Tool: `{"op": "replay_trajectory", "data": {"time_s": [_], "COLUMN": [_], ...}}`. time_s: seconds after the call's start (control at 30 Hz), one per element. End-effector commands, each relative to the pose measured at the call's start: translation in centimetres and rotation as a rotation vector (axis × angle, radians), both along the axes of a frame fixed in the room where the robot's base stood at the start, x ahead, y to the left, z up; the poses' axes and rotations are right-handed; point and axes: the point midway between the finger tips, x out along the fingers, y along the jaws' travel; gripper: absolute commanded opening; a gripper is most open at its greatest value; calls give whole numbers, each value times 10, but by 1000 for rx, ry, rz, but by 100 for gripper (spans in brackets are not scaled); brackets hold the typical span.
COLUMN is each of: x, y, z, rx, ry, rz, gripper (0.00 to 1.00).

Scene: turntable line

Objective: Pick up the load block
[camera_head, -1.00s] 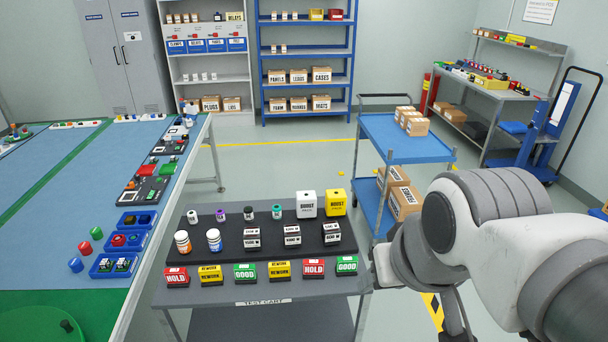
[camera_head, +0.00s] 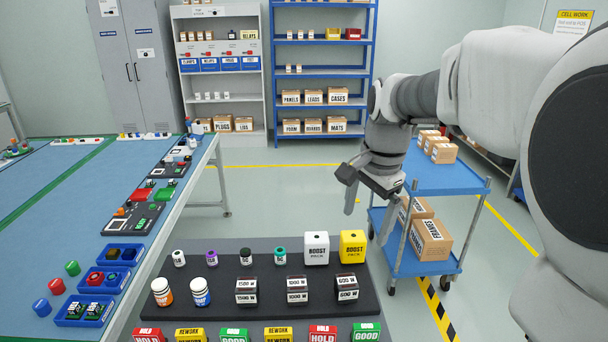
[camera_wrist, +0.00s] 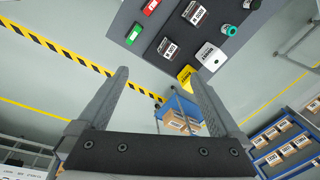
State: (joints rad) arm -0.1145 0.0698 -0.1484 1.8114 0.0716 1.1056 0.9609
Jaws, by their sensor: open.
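Three dark load blocks with white wattage labels stand in a row on the black mat (camera_head: 200,325) of the test cart: a 1500 W block (camera_head: 246,291), a 1000 W block (camera_head: 297,289) and a block at the right that seems to read 500 W or 600 W (camera_head: 347,287). My gripper (camera_head: 368,208) is open and empty, up in the air beyond the cart's back right corner, apart from the blocks. In the wrist view, my gripper's fingers (camera_wrist: 158,75) are spread wide, and two load blocks (camera_wrist: 167,48) show beyond them.
A white boost pack (camera_head: 316,248) and a yellow boost pack (camera_head: 352,247) stand behind the blocks. Small vials and two pill-like bottles (camera_head: 200,292) stand left. Red, yellow and green tags (camera_head: 323,333) line the front. A blue trolley (camera_head: 450,180) with boxes is behind right.

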Motion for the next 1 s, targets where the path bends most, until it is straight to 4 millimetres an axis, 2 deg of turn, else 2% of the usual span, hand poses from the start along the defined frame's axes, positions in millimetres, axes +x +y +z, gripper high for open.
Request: {"op": "replay_trajectory", "data": {"time_s": [0.03,0.2,0.4,0.57,0.67,1.0], "x": [16,58,86,93,92,92], "y": [1,3,6,7,7,6], "z": [-21,-64,-98,-112,-127,-201], "rx": [4,5,-6,-10,-12,-11], "ry": [31,106,154,168,172,171], "rz": [-62,-276,-434,-478,-482,-481], "gripper": [100,100,100,100,100,100]}}
